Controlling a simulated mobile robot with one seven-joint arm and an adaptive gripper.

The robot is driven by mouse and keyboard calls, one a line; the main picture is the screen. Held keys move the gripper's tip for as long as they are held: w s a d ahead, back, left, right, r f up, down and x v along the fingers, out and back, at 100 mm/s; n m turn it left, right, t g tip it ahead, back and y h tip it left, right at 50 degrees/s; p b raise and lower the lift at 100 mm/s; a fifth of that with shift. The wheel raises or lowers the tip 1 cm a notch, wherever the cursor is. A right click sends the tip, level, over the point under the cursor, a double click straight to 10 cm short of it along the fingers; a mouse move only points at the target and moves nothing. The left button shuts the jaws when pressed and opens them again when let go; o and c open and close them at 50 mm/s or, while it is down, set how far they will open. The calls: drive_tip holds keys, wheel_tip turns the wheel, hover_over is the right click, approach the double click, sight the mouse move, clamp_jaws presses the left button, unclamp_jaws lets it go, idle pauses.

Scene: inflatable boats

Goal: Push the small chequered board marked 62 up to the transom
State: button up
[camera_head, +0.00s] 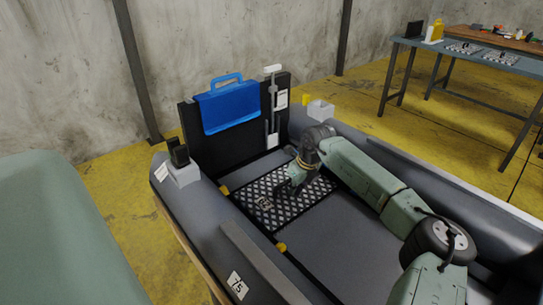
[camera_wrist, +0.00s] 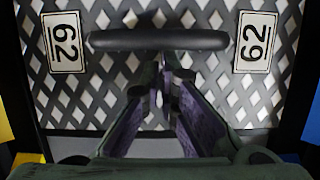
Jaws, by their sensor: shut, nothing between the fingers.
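The chequered board (camera_head: 312,197) lies flat on the boat's grey floor, a dark plate with a light diamond pattern. In the wrist view the board (camera_wrist: 110,95) carries two white labels reading 62, one at each side. A dark rounded bar (camera_wrist: 125,40) crosses it between the labels. The transom (camera_head: 240,150) is the upright black panel at the boat's far end, with a strip of grey floor between it and the board. My gripper (camera_head: 281,191) points down over the board, shut and empty. Its fingertips (camera_wrist: 168,60) appear just beside the bar; contact cannot be told.
A blue cover with a handle (camera_head: 228,105) hangs over the transom, beside a pale upright fitting (camera_head: 272,105). Grey tubes (camera_head: 205,215) flank the floor, with small yellow tabs (camera_head: 281,247) at the board's side. Workbenches (camera_head: 470,60) stand far right.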

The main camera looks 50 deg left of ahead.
sight(277, 182)
drive_tip(key=shift+w+a+f+b, duration=0.1)
drive_tip(key=shift+w+a+b, duration=0.15)
drive_tip(key=shift+a, duration=2.1)
drive_tip(key=shift+w+a+b, duration=0.1)
drive_tip(key=shift+a+b, duration=0.1)
drive_tip(key=shift+a, duration=2.15)
drive_tip(key=shift+d+p, duration=0.45)
drive_tip(key=shift+d, duration=0.6)
wheel_tip(277, 182, up, 9)
drive_tip(key=p, duration=0.5)
